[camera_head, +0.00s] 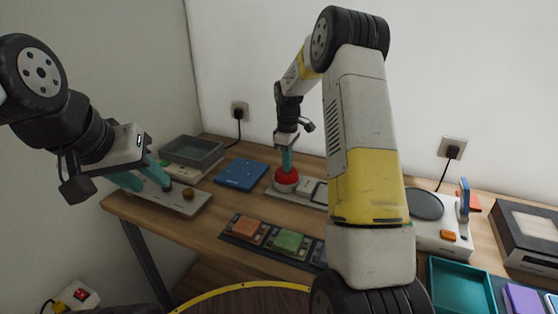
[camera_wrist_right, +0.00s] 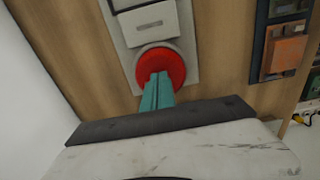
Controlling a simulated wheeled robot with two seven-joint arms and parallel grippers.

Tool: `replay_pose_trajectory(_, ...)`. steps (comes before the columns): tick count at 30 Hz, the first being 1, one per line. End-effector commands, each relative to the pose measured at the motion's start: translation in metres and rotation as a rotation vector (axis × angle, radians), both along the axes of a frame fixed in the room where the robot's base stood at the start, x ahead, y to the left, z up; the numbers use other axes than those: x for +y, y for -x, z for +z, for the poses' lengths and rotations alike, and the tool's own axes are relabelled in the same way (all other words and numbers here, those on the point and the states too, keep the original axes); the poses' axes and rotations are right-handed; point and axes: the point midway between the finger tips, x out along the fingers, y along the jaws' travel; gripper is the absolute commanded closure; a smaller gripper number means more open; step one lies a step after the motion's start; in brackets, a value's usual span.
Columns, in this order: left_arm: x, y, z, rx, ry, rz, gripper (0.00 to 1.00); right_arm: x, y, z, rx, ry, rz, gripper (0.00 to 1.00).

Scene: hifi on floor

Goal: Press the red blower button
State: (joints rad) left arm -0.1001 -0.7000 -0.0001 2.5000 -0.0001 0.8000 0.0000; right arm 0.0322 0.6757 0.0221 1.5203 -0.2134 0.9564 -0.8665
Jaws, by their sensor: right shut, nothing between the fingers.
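The red blower button (camera_head: 286,178) is a round red dome on a pale grey base plate (camera_head: 312,192) on the wooden table. It also shows in the right wrist view (camera_wrist_right: 160,64). My right gripper (camera_head: 287,168) is shut with nothing between its teal fingers and points down at the button. Its fingertips (camera_wrist_right: 158,76) overlap the red dome in the right wrist view; I cannot tell whether they touch or press it. My left gripper (camera_head: 160,180) is at the left, its teal fingers apart, above a grey plate with a brown knob (camera_head: 188,194).
A grey tray (camera_head: 192,150) and a blue panel (camera_head: 241,174) lie left of the button. Orange and green tiles (camera_head: 270,238) lie in front. A device with a dark disc (camera_head: 426,204), a teal bin (camera_head: 460,287) and a dark box (camera_head: 525,235) stand at right. The wall is close behind.

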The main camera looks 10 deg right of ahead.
Motion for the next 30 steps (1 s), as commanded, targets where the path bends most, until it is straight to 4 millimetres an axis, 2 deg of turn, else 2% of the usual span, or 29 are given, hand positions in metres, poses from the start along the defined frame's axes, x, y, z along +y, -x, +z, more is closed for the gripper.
replay_pose_trajectory(3,0.000,0.000,0.000,0.000,0.000,0.000,0.64,0.007,0.003,0.030,-0.009,0.000,0.001,1.00)
replay_pose_trajectory(9,0.000,0.000,0.000,-0.001,0.000,0.000,0.64,0.006,0.002,0.077,-0.011,0.000,-0.001,1.00)
replay_pose_trajectory(15,0.000,0.000,0.000,0.000,0.000,0.000,0.64,0.006,0.002,0.110,-0.009,0.000,-0.001,1.00)
replay_pose_trajectory(21,0.000,0.000,0.000,0.000,0.000,0.000,0.64,0.006,0.002,0.122,-0.008,0.001,-0.001,1.00)
replay_pose_trajectory(30,0.000,0.000,0.000,0.000,0.000,0.000,0.64,0.005,0.003,0.122,-0.007,0.000,-0.001,1.00)
